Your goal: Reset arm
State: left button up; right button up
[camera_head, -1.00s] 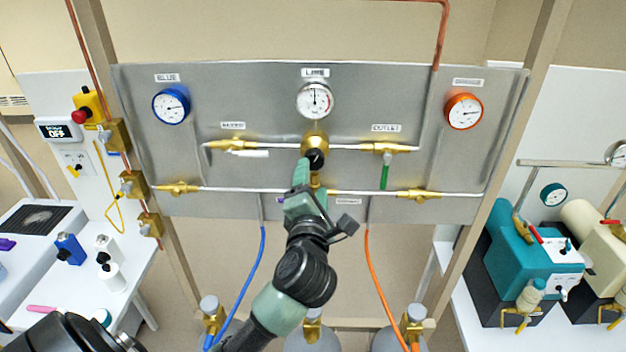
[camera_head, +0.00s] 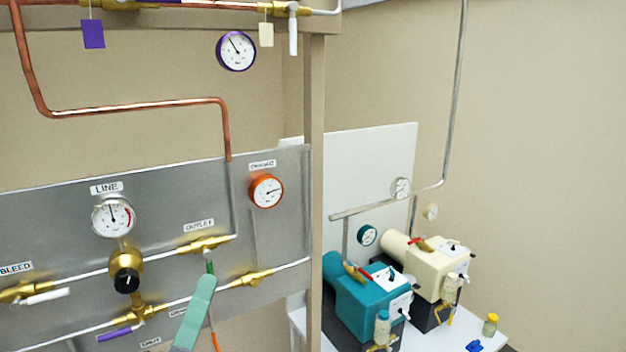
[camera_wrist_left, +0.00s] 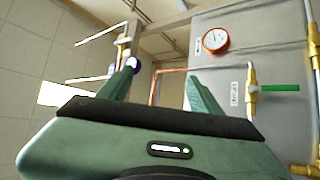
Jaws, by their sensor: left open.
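My left gripper (camera_head: 195,312) shows in the head view as one green finger, low in front of the panel, just below the OUTLET valve (camera_head: 208,245). In the left wrist view both green fingers (camera_wrist_left: 163,92) stand wide apart with nothing between them. The regulator's black knob (camera_head: 127,281) is to the left of the finger, apart from it. In the left wrist view the green-handled valve (camera_wrist_left: 280,88) is to the right of the fingers. The rest of my left arm is out of the head view, and my right gripper is not seen.
The grey panel (camera_head: 60,220) carries the LINE gauge (camera_head: 113,216) and an orange gauge (camera_head: 266,190). A beige post (camera_head: 316,120) stands at its right edge. Beyond it, a teal pump (camera_head: 367,300) and a cream pump (camera_head: 430,265) sit on a white table.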

pick_arm(q)
jog(key=s+d+f+m+g+h, duration=0.1)
jog(key=s+d+f+m+g, duration=0.2)
jog(key=f, duration=0.4)
jog(key=s+d+f+m+g+h, duration=0.1)
jog(key=d+f+m+g, duration=0.2)
jog(key=f+m+g, duration=0.3)
jog(key=s+d+f+m+g+h, duration=0.1)
jog(key=s+d+f+m+g, duration=0.2)
jog(key=f, duration=0.5)
jog(key=s+a+f+g+y, duration=0.85)
jog(key=s+a+f, duration=0.5)
jog(key=f, duration=0.25)
notch_tip(320, 180, down, 30)
jog(key=s+b, duration=0.1)
jog(key=b, duration=0.5)
jog(key=s+a+f+g+b, duration=0.1)
jog(key=s+f+b, duration=0.2)
jog(key=s+f, duration=0.6)
jog(key=s+a+f+g+b, duration=0.1)
jog(key=s+f+b, duration=0.1)
jog(key=s+f, duration=0.6)
notch_tip(320, 180, down, 6)
jog(key=shift+s+a+f+b, duration=0.1)
jog(key=shift+s+a+b, duration=0.25)
jog(key=shift+s+b, duration=0.05)
